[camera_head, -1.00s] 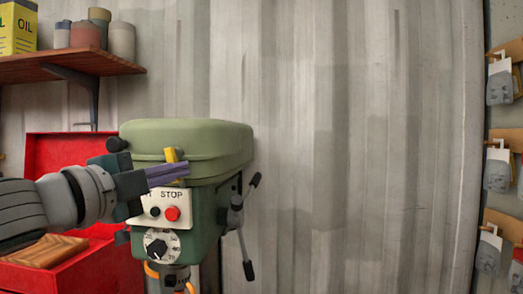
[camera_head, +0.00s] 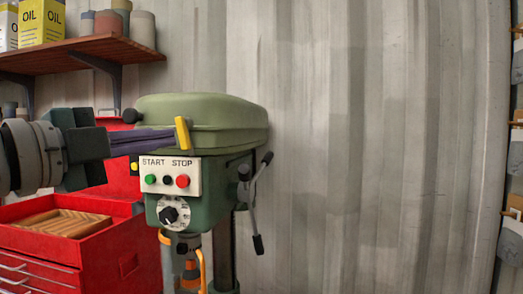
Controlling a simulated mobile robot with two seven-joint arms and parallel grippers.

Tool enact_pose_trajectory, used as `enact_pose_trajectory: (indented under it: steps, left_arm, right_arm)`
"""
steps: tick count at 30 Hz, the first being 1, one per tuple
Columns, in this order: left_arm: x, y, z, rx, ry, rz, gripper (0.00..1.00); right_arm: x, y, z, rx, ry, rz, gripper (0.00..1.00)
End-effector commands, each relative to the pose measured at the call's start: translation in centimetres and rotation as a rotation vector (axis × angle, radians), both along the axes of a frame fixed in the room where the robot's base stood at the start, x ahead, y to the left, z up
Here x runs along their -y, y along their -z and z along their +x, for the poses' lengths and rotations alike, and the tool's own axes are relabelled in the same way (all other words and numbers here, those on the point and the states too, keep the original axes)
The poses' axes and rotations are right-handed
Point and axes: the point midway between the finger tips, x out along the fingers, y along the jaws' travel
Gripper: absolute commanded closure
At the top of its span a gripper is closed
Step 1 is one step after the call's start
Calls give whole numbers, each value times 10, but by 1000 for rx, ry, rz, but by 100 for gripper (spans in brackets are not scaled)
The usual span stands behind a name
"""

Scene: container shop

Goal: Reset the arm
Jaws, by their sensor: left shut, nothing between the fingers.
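My left gripper (camera_head: 150,140) comes in from the left, in front of the green drill press (camera_head: 215,115). Its purple fingers are shut with nothing between them and point right, near a yellow part (camera_head: 182,133) at the press's front. I cannot tell whether they touch it. The white panel (camera_head: 195,165) below shows START and STOP labels, with a green button (camera_head: 150,179), a black one (camera_head: 167,180) and a red one (camera_head: 182,181). A dial (camera_head: 173,213) sits beneath it. My right gripper is not in view.
A red tool chest (camera_head: 100,245) with a wooden block (camera_head: 62,222) in its open top stands at the left. A shelf (camera_head: 90,50) with oil cans and jars hangs above. The drill press lever (camera_head: 254,205) sticks out at right. Pegs with hanging packs line the right edge.

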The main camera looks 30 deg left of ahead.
Motion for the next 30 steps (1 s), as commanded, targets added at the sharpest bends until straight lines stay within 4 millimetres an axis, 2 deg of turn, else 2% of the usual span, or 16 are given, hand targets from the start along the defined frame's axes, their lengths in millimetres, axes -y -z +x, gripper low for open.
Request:
enact_pose_trajectory:
  steps: [6, 23, 26, 29, 30]
  left_arm:
    - [0, 1, -9, 0, 1, 2, 100]
    - [-2, 2, -10, -8, -8, -10, 100]
    - [-11, 18, -15, -80, -83, -103, 100]
    - [-21, 61, -34, -251, -243, -308, 100]
    - [-20, 85, -48, -347, -321, -412, 100]
  right_arm:
    - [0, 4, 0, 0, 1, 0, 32]
    - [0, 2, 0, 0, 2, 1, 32]
    - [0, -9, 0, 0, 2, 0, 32]
    - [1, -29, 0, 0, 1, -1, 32]
    - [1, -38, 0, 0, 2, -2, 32]
